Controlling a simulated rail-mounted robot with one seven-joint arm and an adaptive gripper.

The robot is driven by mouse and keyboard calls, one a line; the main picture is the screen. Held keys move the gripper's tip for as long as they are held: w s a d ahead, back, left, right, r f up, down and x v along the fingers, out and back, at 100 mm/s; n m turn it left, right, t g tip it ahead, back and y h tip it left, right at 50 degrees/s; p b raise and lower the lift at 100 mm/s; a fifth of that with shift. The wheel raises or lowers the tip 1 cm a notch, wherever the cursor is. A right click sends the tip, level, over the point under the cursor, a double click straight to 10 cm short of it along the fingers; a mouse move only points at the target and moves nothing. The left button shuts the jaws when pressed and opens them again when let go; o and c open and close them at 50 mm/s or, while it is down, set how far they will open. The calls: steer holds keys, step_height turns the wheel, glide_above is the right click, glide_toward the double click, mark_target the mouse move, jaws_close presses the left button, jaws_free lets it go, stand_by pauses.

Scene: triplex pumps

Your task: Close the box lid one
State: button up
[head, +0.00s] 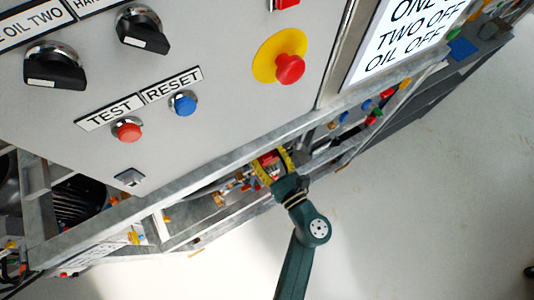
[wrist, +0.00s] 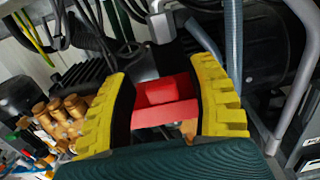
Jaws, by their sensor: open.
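My gripper (head: 272,164) is at the lower frame rail of the pump unit in the head view. In the wrist view my gripper (wrist: 160,78) has its yellow-padded fingers spread apart, with nothing clamped between them. A small red box (wrist: 165,98) shows between and beyond the fingers. Its hollow inside faces the camera, so it appears open. I cannot tell which red part is lid one or whether the fingers touch the box. The red also shows small between the fingers in the head view, where its details are too small to read.
Several brass fittings (wrist: 62,118) are left of the left finger. A grey hose (wrist: 234,45) and a dark motor housing (wrist: 275,50) are close on the right. In the head view the control panel (head: 200,130) stands above, and the floor (head: 430,200) at right is clear.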

jaws_close()
steer(key=shift+s+f+b, duration=0.1)
steer(key=shift+f+b, duration=0.05)
steer(key=shift+b, duration=0.2)
